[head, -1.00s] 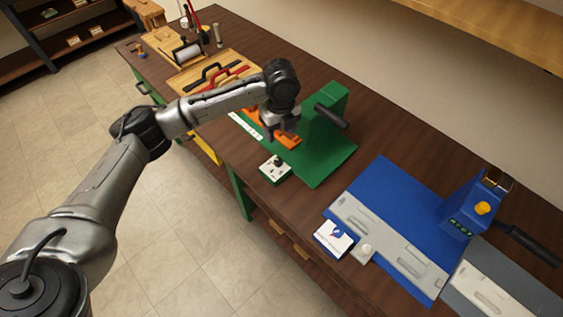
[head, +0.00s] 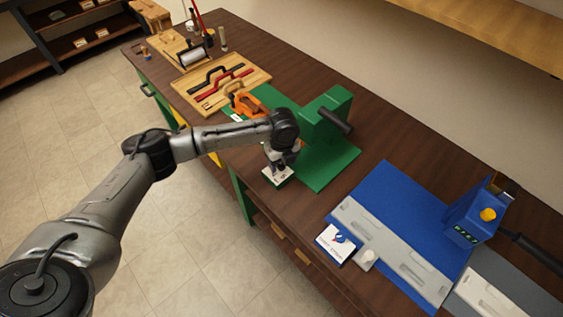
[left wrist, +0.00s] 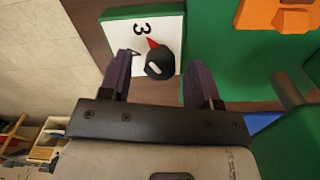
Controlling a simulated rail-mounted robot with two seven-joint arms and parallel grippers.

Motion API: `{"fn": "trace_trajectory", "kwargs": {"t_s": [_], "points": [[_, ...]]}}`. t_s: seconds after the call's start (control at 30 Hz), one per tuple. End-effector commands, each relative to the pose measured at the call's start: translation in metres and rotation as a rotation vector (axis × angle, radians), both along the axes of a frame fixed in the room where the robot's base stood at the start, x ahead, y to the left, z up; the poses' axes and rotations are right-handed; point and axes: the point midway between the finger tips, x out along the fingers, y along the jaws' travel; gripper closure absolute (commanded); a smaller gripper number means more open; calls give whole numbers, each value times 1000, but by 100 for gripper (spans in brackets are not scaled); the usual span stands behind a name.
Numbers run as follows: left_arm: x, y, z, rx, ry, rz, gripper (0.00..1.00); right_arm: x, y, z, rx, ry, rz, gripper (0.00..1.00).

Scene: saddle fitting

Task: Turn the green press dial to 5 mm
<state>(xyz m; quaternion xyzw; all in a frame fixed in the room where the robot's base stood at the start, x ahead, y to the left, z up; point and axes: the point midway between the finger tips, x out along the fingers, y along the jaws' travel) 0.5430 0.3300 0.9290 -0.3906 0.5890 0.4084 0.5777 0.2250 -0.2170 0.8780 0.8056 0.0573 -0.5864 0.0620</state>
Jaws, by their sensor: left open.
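The green press (head: 326,150) stands on the bench, with its dial plate (head: 270,180) at its front corner. In the left wrist view the plate (left wrist: 170,22) is white with a green edge. It carries a round black knob (left wrist: 160,66) with a red pointer. The pointer is directed up and left, toward a printed "3"; other marks are hidden or out of frame. My left gripper (head: 279,168) is over the dial, pointing down. In the left wrist view its open fingers (left wrist: 158,76) stand either side of the knob, with gaps visible. My right gripper is not in view.
A blue press (head: 470,212) with its own white dial card (head: 335,243) stands to the right. An orange piece (head: 243,103) and a wooden tool board (head: 222,88) lie to the left. The green press's black handle (head: 334,121) sticks out near my arm. Bare bench separates the presses.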

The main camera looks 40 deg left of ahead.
Motion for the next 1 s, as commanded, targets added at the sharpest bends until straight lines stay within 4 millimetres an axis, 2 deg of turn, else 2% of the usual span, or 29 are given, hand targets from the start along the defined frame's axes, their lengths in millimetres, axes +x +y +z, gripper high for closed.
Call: {"fn": "trace_trajectory", "kwargs": {"t_s": [0.4,0.9,1.0], "points": [[0,0,-5,0,0,0,43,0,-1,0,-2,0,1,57],[0,0,-5,0,0,0,90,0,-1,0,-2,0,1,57],[0,0,-5,-1,0,2,92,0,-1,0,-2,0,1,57]]}}
